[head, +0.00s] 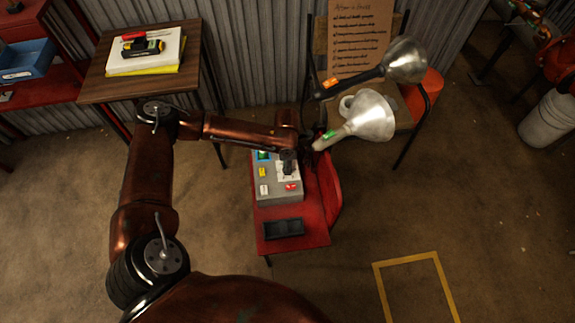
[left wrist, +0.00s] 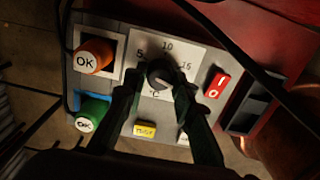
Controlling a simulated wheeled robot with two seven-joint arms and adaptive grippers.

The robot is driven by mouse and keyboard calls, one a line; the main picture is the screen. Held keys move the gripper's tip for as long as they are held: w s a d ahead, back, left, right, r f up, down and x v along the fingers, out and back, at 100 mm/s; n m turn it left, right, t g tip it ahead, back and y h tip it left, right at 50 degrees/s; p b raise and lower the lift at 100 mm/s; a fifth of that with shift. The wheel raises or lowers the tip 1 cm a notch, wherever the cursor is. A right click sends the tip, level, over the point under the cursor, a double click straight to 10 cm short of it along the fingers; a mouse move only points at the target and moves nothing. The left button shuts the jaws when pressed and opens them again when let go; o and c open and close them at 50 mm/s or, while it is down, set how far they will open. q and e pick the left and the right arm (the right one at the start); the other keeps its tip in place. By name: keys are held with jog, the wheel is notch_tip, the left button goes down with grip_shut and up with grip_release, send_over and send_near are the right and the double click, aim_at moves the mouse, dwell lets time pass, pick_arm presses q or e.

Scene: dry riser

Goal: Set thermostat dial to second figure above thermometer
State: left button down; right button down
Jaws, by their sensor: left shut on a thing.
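The thermostat dial (left wrist: 160,74) is a dark round knob on a white scale plate (left wrist: 170,50) marked 5, 10 and 15 in the left wrist view. My left gripper (left wrist: 160,82) is shut on the dial, one finger on each side. I cannot tell which figure the dial points to. In the head view my left gripper (head: 289,163) is over the grey control box (head: 278,192), which stands on a red table (head: 305,235). The gripper hides the dial there. I cannot make out a thermometer. My right gripper is not in view.
Beside the scale are an orange OK piece (left wrist: 94,58), a green OK piece (left wrist: 92,113), a yellow label (left wrist: 145,130) and a red switch (left wrist: 217,83). Two metal lamps (head: 372,115) stand close to my left arm. A black tray (head: 284,228) lies in front of the box.

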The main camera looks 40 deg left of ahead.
pick_arm(q)
jog(key=c, duration=1.6)
grip_release()
notch_tip(320, 180, up, 12)
